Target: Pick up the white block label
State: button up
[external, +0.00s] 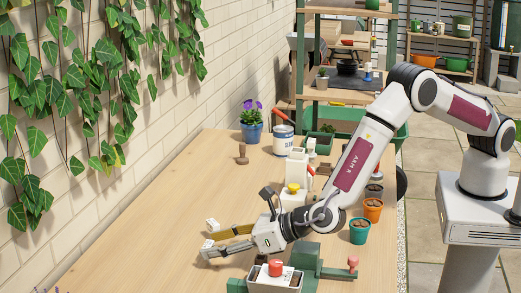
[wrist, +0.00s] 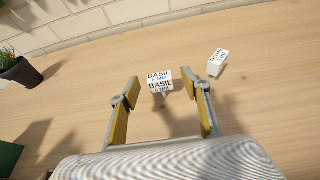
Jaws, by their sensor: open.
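A white block label (wrist: 160,81) printed "BASIL 6 MM" shows in the wrist view, between and slightly beyond the tips of my open gripper (wrist: 163,84). Its lower part is partly shaded, and I cannot tell if the fingers touch it. A second white block label (wrist: 218,63) lies on the table to the right, tilted, outside the right finger; its print is hard to read. In the external view, my gripper (external: 209,246) is low over the table, fingers pointing left. One white block (external: 212,225) stands just past the fingertips; another (external: 207,243) is at the tips.
The wooden table (external: 150,235) is clear to the left of my gripper. A potted plant (wrist: 18,68) stands at left in the wrist view. Small pots, including an orange pot (external: 373,209) and a teal pot (external: 360,231), stand at the right edge. A brick wall borders the table.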

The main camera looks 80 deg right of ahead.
jog(key=shift+x, duration=1.35)
jog(key=shift+f, duration=0.1)
jog(key=c, duration=1)
